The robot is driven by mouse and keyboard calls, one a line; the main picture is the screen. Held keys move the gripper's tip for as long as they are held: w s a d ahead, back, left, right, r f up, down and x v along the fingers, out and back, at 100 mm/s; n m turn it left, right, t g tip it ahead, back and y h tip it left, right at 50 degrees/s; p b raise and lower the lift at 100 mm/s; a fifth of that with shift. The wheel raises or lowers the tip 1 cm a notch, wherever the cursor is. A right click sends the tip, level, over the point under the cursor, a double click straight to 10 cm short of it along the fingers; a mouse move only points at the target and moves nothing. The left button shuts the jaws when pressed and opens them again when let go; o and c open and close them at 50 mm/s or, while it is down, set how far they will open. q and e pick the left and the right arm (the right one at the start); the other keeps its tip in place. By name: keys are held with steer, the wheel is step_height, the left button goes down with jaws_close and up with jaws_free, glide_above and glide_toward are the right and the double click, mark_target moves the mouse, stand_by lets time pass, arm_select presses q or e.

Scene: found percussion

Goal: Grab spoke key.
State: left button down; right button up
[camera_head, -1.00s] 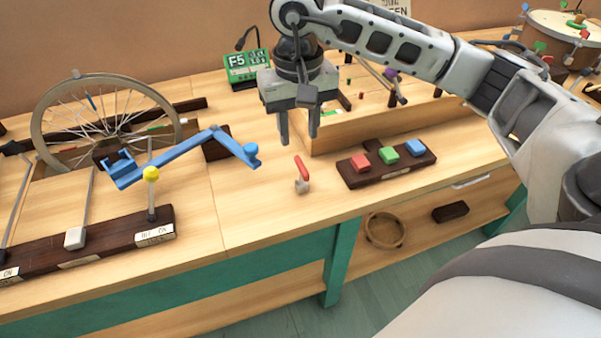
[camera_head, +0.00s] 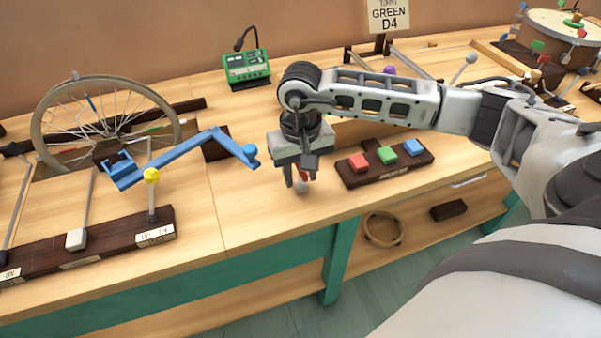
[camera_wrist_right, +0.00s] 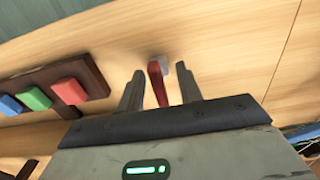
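The spoke key (camera_wrist_right: 157,82) has a red handle and a grey head and lies on the bench. In the right wrist view it sits between the two spread fingers of my right gripper (camera_wrist_right: 160,92), with a gap on each side. In the head view the right gripper (camera_head: 297,181) points down over the spoke key, whose grey head (camera_head: 301,187) shows between the fingers; the rest is mostly hidden. My left gripper is not in view.
A dark block with red, green and blue buttons (camera_head: 386,165) lies just right of the gripper. A blue arm (camera_head: 182,157) and a spoked wheel (camera_head: 104,115) stand to the left. A green tuner (camera_head: 246,68) is behind. Bare bench surrounds the key's left and front.

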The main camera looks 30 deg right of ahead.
jaws_close()
